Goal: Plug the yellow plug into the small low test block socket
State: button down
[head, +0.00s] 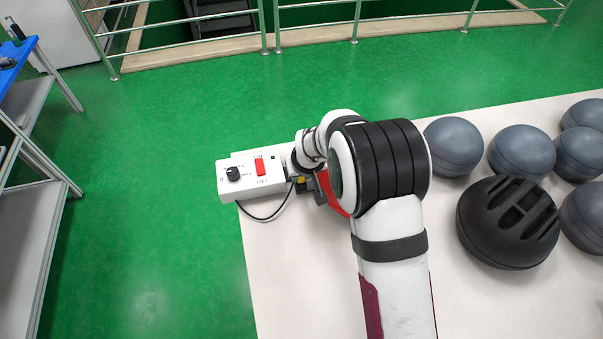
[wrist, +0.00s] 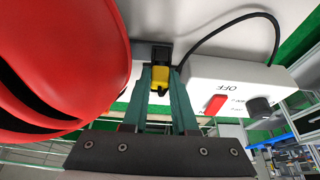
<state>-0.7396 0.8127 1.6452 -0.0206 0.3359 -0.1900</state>
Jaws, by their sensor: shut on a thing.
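My gripper (wrist: 160,76) is shut on the yellow plug (wrist: 158,80), which sits between the two green fingers in the wrist view. A small black block (wrist: 161,52) is right at the plug's far end; I cannot tell whether it is the test block socket or part of the plug, nor whether anything is seated. In the head view the yellow plug (head: 300,181) is a small patch beside the white switch box, and my gripper (head: 304,188) is mostly hidden by my arm.
The white switch box (head: 250,176) with black knob and red switch stands at the table's left edge, close to my gripper. A black cable (wrist: 235,17) loops from it towards the plug. Several grey balls (head: 453,146) and a black slotted dome (head: 508,222) stand right on the white table (head: 290,285).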

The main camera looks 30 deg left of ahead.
jog(key=shift+f, duration=0.1)
jog(key=c, duration=0.6)
grip_release()
jog(key=v, duration=1.5)
jog(key=shift+s+d+r, duration=0.1)
jog(key=shift+r, duration=0.3)
